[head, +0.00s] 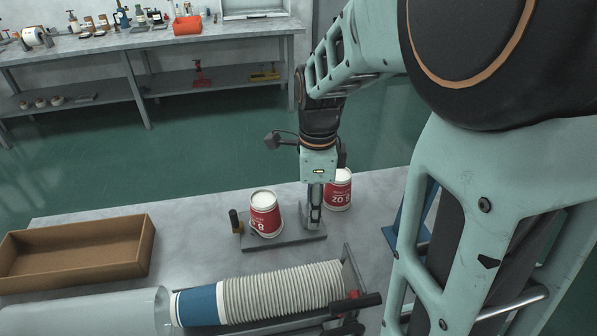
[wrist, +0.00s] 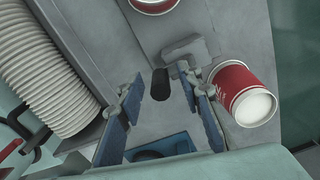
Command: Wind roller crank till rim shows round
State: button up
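A red and white paper cup (head: 264,216) sits tilted on a grey metal base plate (head: 285,242) on the table; its edge shows at the top of the wrist view (wrist: 154,4). The state of its rim is too small to judge. My gripper (head: 316,222) points down over the right end of the plate. In the wrist view its blue-padded fingers (wrist: 165,118) are spread apart. A black crank knob (wrist: 160,84) shows in the gap near their tips, without visible contact. It joins a grey mechanism (wrist: 188,52). In the head view my gripper hides the crank.
A second red cup (head: 338,193) stands just behind my gripper. A black-handled piece (head: 236,222) is at the plate's left end. A ribbed stack of white cups (head: 280,291) lies along the front, with a brown tray (head: 75,249) at left. A back bench (head: 110,42) holds supplies.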

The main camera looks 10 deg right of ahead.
notch_tip(320, 180, up, 12)
jog(key=shift+r, duration=0.1)
dwell(0.4)
